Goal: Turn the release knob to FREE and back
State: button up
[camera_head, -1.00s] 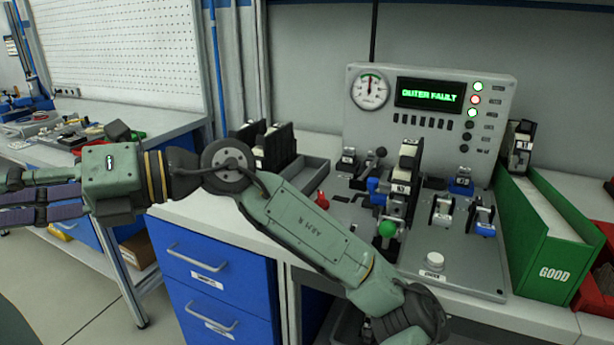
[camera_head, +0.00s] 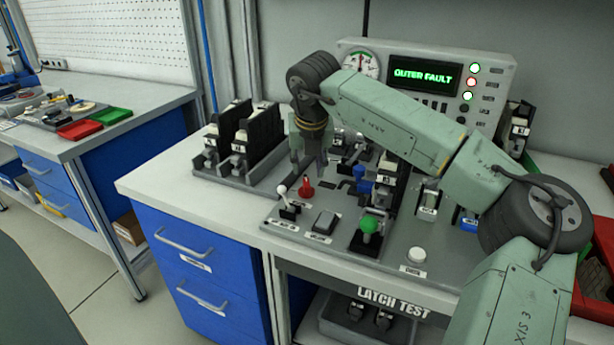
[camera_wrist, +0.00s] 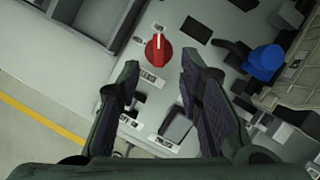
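The release knob, a red knob (camera_head: 307,187) with a pointer ridge, sits on the grey test panel (camera_head: 290,238). In the wrist view the red knob (camera_wrist: 158,50) lies ahead of and between my fingertips, with its white mark pointing up the picture. My gripper (camera_head: 310,160) hangs above and just behind the knob in the head view. In the wrist view my gripper (camera_wrist: 160,75) is open and empty, its two fingers apart and not touching the knob. The lettering beside the knob is too small to read.
A blue-handled part (camera_wrist: 265,62) is to the right. A rack of latches (camera_head: 240,145) stands left. The display (camera_head: 424,75) reads OUTER FAULT.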

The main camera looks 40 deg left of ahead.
aim_at(306, 183)
jog(key=p+x, duration=0.1)
jog(key=x, duration=0.5)
jog(key=shift+w+a+f+p, duration=0.1)
jog(key=shift+a+f+p, duration=0.05)
jog(key=shift+f+p, duration=0.2)
jog(key=shift+c, duration=0.5)
grip_shut()
